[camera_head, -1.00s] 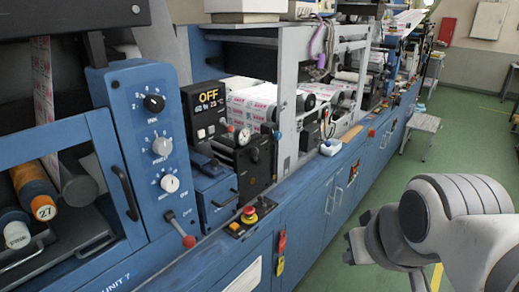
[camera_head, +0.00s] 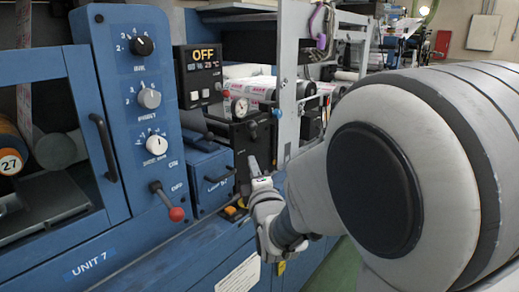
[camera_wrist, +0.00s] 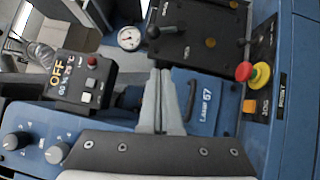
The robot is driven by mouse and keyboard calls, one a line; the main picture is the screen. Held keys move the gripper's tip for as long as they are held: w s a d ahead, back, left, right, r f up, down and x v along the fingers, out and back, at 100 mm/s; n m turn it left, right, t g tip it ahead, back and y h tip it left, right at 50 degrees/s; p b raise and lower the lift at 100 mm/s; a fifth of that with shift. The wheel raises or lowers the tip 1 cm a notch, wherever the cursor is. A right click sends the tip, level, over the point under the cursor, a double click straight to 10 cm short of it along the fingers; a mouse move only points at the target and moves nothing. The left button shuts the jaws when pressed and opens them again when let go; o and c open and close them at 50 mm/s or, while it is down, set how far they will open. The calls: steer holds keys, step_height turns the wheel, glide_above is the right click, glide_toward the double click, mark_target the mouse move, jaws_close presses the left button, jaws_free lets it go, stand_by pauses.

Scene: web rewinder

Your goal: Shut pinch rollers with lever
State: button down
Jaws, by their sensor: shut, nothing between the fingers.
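My gripper (camera_head: 256,172) is shut and empty, with its fingers up against the front of the black unit. In the wrist view my gripper (camera_wrist: 159,82) points toward the black unit (camera_wrist: 190,40), its two fingers together. That unit carries a black-knobbed lever (camera_wrist: 153,31) at its left and a second black lever (camera_wrist: 243,40) at its right; neither is held. In the head view the black unit (camera_head: 246,150) is partly hidden by my arm. A red-knobbed lever (camera_head: 177,214) hangs tilted on the blue UNIT 7 panel. The pinch rollers cannot be made out.
A pressure gauge (camera_wrist: 129,38) and the OFF display box (camera_wrist: 87,80) flank the fingers. The blue Laser box (camera_wrist: 205,95) lies just right of them, with a red stop button (camera_wrist: 244,71) beyond. Selector dials (camera_head: 149,98) line the blue panel.

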steer(key=shift+a+f+n+t+y, duration=0.3)
steer(key=shift+a+n+t+y, duration=0.1)
steer(key=shift+a+n, duration=0.55)
steer(key=shift+d, duration=0.1)
steer(key=b, duration=0.2)
glide_toward(254, 132)
steer(key=w+a+r, duration=0.3)
steer(key=w+a, duration=0.1)
steer(key=shift+d+r+m+p, duration=0.15)
steer(key=shift+r+m+p, duration=0.15)
steer(key=shift+p, duration=0.3)
